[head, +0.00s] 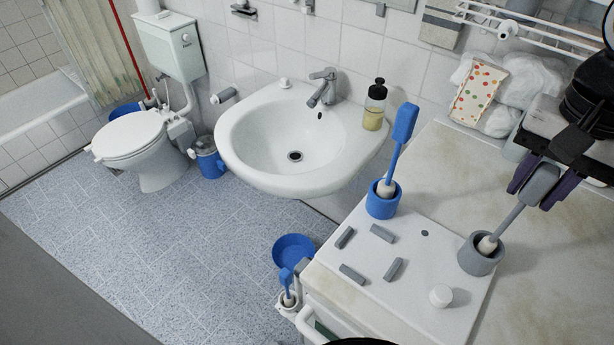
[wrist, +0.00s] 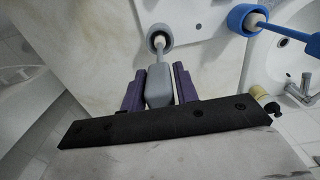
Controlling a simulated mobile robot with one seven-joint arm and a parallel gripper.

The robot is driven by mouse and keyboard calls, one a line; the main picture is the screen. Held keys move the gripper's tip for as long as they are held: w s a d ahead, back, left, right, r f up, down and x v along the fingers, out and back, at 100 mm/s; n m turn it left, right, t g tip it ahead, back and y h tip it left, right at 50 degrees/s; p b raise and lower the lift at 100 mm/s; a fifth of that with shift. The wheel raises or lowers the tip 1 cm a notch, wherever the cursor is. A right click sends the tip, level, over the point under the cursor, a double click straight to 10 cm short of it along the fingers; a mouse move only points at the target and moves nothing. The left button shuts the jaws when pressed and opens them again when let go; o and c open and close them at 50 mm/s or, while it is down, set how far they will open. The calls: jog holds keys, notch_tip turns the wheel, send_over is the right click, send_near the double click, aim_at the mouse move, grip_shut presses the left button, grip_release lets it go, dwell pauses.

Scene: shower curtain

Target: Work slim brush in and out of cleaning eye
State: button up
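A slim grey brush (head: 509,216) stands with its lower end in a grey round cup (head: 481,262) on a white board (head: 400,290). The cup also shows in the wrist view (wrist: 159,39). My gripper (head: 540,184) has its purple fingers on both sides of the thick grey handle (wrist: 159,86) and appears shut on it. The bristle end is hidden inside the cup. A blue brush (head: 403,130) stands in a blue cup (head: 384,206) at the board's far corner. A small dark hole (head: 425,233) lies between the cups; I cannot tell which part is the cleaning eye.
Several grey blocks (head: 353,274) and a white knob (head: 441,296) are on the board. The countertop (head: 450,165) behind it is mostly clear. A washbasin (head: 250,150) and soap bottle (head: 375,105) stand left; plastic bags (head: 525,80) and a wall rack (head: 530,30) are behind.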

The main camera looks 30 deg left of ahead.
aim_at(551, 169)
grip_shut()
jog(key=shift+r+p, duration=1.95)
jog(key=shift+r, duration=2.05)
